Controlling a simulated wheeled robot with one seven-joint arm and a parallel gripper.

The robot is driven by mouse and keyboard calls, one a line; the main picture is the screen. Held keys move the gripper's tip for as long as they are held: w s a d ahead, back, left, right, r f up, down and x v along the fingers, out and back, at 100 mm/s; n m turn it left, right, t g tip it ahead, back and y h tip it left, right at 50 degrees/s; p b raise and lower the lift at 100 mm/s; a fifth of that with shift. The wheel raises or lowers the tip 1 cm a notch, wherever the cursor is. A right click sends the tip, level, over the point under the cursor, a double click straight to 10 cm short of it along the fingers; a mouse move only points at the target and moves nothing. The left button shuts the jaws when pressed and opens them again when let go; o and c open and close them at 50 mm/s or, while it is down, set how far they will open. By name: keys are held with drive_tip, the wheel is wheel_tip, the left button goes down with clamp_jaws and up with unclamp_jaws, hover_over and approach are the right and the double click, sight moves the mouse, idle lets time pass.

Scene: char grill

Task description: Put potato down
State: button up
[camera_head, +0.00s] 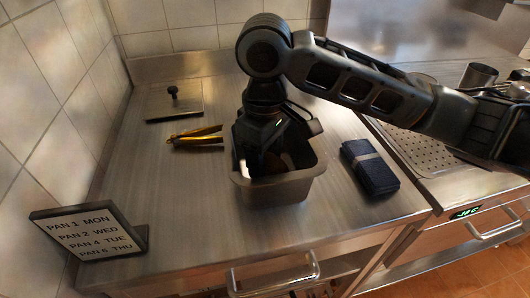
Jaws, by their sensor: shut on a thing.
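My gripper (268,160) reaches down into a deep metal pan (274,192) on the steel counter. Its fingers are inside the pan's walls and mostly hidden by my own gripper body and the front rim. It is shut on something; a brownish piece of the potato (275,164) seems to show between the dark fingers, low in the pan. I cannot tell whether the potato touches the pan's floor.
Gold tongs (196,139) lie left of the pan, with a flat metal lid with a black knob (174,105) behind. A folded dark cloth (370,168) lies to the right. A sign (90,232) stands front left. The counter (185,215) in front is clear.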

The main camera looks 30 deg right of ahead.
drive_tip(key=o, duration=1.1)
wheel_tip(320, 180, up, 13)
drive_tip(key=shift+r+p, duration=0.1)
drive_tip(key=shift+p, duration=0.3)
